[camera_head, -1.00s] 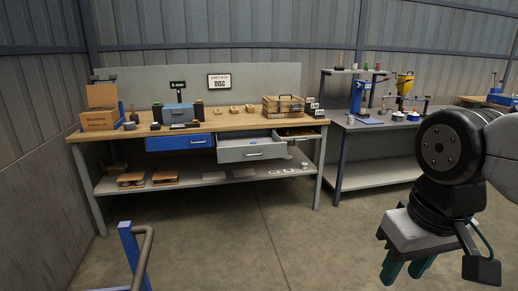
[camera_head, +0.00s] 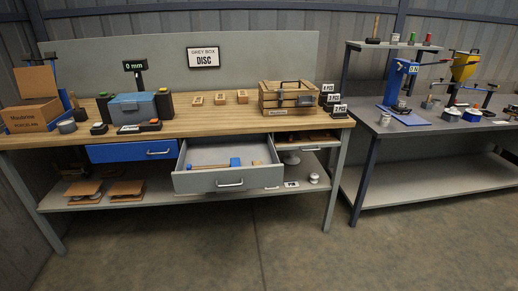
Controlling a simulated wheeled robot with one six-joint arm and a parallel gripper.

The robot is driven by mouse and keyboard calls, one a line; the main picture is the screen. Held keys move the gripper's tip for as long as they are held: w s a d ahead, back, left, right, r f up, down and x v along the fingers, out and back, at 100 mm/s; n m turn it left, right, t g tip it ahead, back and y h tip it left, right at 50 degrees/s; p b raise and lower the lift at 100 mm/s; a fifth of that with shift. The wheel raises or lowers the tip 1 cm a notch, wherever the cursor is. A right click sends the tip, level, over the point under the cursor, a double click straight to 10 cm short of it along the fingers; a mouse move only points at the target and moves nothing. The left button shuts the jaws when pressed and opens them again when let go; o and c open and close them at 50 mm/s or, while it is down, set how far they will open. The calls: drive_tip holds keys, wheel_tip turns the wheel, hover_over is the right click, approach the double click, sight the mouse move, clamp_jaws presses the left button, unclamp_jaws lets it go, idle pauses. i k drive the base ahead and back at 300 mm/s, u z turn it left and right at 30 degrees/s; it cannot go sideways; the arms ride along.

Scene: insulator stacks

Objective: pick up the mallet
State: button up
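On the upper shelf of the right bench, a mallet-like tool (camera_head: 375,30) stands with its wooden handle upright and its dark head down. In the open grey drawer (camera_head: 229,184) of the left bench lies a small blue-headed item (camera_head: 235,162) with a thin blue piece to its left; it is too small to tell what it is. A short wooden piece (camera_head: 257,162) lies right of it. My gripper is not in view.
The wooden bench top (camera_head: 200,127) holds a blue box (camera_head: 133,107), a wooden crate (camera_head: 286,97) and cartons (camera_head: 35,112). A blue drawer (camera_head: 131,151) is beside the open one. The right bench carries a blue press (camera_head: 400,80). Floor in front is clear.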

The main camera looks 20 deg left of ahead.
sight(235, 163)
drive_tip(key=u, duration=0.2)
drive_tip(key=i, duration=1.15)
drive_tip(key=u, duration=1.5)
drive_tip(key=i, duration=0.95)
drive_tip(key=u, duration=0.95)
